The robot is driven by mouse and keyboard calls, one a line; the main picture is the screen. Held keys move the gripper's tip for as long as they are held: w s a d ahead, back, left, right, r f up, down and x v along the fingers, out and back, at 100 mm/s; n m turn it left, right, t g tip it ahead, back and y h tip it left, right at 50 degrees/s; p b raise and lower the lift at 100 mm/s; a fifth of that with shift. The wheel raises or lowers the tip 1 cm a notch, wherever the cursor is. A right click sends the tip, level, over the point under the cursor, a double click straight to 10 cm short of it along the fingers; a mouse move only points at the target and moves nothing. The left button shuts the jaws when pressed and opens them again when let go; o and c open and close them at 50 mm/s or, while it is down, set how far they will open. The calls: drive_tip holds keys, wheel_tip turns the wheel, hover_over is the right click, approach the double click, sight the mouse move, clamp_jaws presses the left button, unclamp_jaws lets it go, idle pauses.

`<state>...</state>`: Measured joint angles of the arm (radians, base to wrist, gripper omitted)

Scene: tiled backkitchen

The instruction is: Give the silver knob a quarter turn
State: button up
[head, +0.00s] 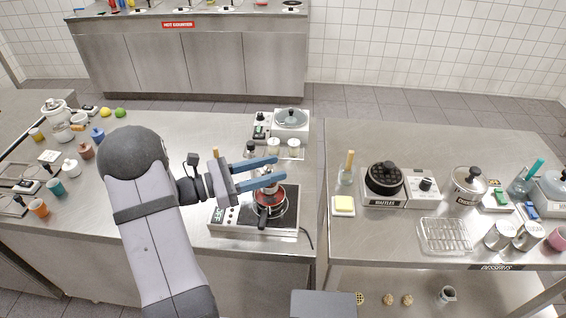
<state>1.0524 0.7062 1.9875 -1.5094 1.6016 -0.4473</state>
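A hotplate unit (253,231) stands near the front right of the left steel counter.
A second appliance (262,130) with a lidded pot stands behind, with several jars before it. Cups and jars crowd the counter's left side. The right counter holds a waffle maker (385,180), a control box (423,187), and a wire rack (445,235). A gap separates the counters.

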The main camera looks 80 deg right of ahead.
drive_tip(key=shift+p+x, duration=0.5)
drive_tip(key=shift+x, duration=1.35)
clamp_jaws()
drive_tip(key=shift+m+y, duration=0.3)
drive_tip(key=shift+y, duration=0.1)
